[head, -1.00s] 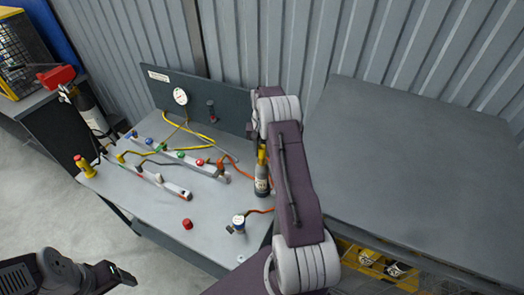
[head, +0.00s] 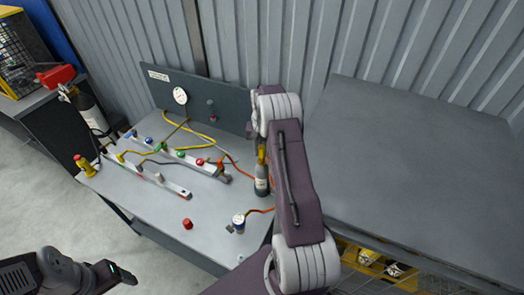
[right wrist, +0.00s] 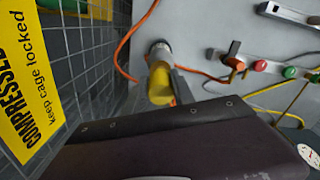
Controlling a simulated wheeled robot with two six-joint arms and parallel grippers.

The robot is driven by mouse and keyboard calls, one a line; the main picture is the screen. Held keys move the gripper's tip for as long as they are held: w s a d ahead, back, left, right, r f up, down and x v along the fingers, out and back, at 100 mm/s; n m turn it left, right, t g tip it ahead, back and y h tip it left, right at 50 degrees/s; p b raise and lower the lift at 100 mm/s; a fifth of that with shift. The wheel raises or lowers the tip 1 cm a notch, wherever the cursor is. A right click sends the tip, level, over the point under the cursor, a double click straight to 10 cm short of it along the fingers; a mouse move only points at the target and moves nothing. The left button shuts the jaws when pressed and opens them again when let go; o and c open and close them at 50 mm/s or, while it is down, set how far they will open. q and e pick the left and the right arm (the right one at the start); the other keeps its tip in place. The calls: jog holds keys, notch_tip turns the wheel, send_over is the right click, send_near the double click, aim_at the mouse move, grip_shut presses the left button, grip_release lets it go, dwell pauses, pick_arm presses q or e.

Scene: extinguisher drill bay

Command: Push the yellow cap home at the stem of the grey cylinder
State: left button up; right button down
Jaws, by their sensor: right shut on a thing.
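The grey cylinder (head: 261,186) stands upright near the right side of the grey bench, with a pale label band. The yellow cap (head: 262,155) is directly above it, in line with its top. In the right wrist view the yellow cap (right wrist: 160,84) is in my right gripper (right wrist: 164,94), and the top of the cylinder (right wrist: 158,49) shows just beyond it. I cannot tell whether the cap is fully seated. My right forearm hides most of the right gripper in the head view. My left gripper (head: 125,273) is off the bench at lower left, seen side-on.
Pale rails with coloured knobs (head: 180,154), hoses, a red cap (head: 187,223) and a blue-topped fitting (head: 238,221) are on the bench. A dark panel with a gauge (head: 180,96) stands behind. At right is a bare grey tabletop (head: 420,160).

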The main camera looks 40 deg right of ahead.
aim_at(262, 157)
jog(key=shift+f+b, duration=0.75)
jog(key=shift+f, duration=0.5)
jog(key=shift+f+b, duration=0.45)
jog(key=shift+f, duration=0.3)
dwell(0.6)
jog(key=c, duration=1)
grip_release()
